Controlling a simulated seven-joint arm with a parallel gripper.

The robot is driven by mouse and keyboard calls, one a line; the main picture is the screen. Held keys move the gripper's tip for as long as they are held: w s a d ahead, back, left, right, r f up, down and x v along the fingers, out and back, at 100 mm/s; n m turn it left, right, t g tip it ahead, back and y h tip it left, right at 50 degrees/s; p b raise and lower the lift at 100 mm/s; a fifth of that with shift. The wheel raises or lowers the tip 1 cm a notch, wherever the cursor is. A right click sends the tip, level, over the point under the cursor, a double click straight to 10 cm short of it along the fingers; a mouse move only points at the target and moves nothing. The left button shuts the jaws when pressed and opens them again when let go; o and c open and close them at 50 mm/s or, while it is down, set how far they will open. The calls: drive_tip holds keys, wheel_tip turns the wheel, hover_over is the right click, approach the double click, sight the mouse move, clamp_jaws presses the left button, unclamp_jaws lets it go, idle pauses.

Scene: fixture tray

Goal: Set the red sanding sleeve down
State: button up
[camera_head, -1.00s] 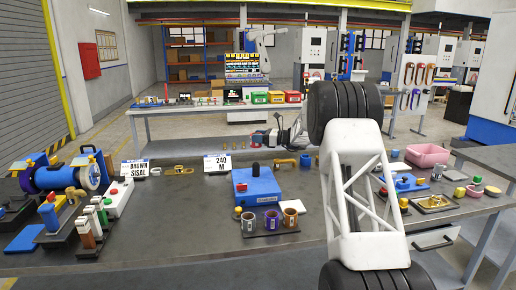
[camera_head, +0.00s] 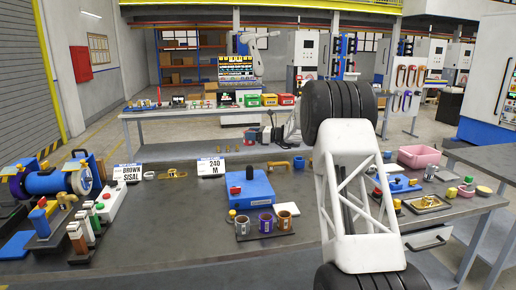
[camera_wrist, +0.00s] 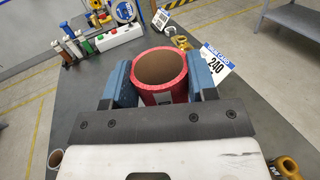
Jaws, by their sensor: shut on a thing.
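The red sanding sleeve (camera_wrist: 184,90) is a hollow cylinder with a brown inside, seen from above in the wrist view. My gripper (camera_wrist: 161,82) is shut on it, with one blue jaw pressed against each side. The sleeve is over the dark grey bench top (camera_wrist: 92,92); I cannot tell whether it touches it. A "240" sign (camera_wrist: 215,62) stands just right of the right jaw; it also shows in the head view (camera_head: 211,167). In the head view my arm hides the sleeve and jaws.
A blue machine (camera_head: 50,181), "BROWN SISAL" sign (camera_head: 128,173) and bottle rack (camera_head: 78,238) are at the left. A pink bin (camera_head: 418,157) is at the right.

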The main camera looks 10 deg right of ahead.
drive_tip(key=s+d+f, duration=0.6)
drive_tip(key=s, duration=0.4)
drive_tip(key=s+d+f, duration=0.6)
drive_tip(key=s, duration=0.5)
drive_tip(key=shift+s+f, duration=0.15)
drive_tip(key=shift+s, duration=0.1)
drive_tip(key=shift+f, duration=3.1)
drive_tip(key=shift+f, duration=0.1)
drive_tip(key=shift+f, duration=1.8)
drive_tip(key=shift+f, duration=0.1)
